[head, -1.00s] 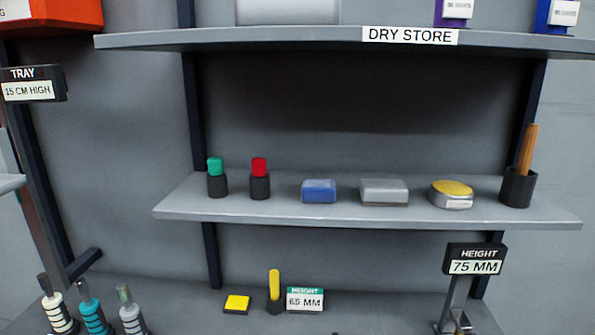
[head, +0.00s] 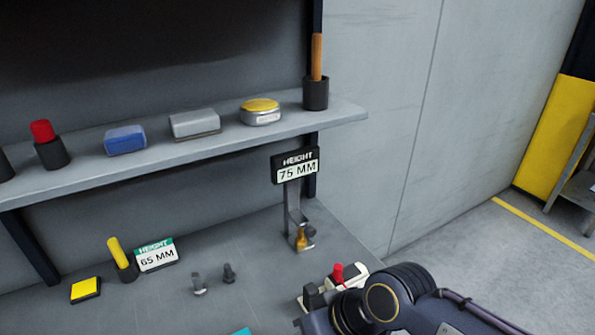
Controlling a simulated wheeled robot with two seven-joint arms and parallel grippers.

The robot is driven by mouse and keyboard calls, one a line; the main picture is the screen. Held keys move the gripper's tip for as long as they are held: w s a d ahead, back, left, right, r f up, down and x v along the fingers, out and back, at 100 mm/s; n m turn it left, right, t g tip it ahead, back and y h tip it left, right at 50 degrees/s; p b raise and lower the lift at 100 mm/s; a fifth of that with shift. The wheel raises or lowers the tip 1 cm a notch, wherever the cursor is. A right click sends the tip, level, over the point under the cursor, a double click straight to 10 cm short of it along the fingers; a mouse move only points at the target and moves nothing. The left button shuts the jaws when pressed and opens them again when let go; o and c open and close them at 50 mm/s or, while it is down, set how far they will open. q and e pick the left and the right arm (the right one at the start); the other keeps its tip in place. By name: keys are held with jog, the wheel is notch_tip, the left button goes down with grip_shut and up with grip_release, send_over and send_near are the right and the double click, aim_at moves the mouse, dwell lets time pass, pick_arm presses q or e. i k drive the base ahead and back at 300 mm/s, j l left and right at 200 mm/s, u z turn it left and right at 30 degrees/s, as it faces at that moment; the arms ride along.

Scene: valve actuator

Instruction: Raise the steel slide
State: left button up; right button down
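A grey metal upright (head: 291,203) stands on the bench in the head view, below a dark sign (head: 295,166) reading HEIGHT 75 MM. A brass-coloured part (head: 301,238) sits at its foot. I cannot tell for sure which piece is the steel slide; two small metal pieces, one light grey (head: 199,286) and one dark (head: 229,273), also stand on the bench to the left. My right arm enters at the bottom right, in front of a white device with a red knob (head: 338,273).
A shelf (head: 345,112) above the bench holds a blue block (head: 125,141), a grey block (head: 195,124), a yellow-topped tin (head: 260,111) and a dark cup (head: 316,95). A yellow pad (head: 86,290) and a 65 MM sign (head: 156,255) are at left. Open floor (head: 480,260) is at right.

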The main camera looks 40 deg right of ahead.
aim_at(300, 219)
jog(key=k+l+z, duration=0.1)
jog(key=z, duration=1.1)
jog(key=i+l, duration=0.05)
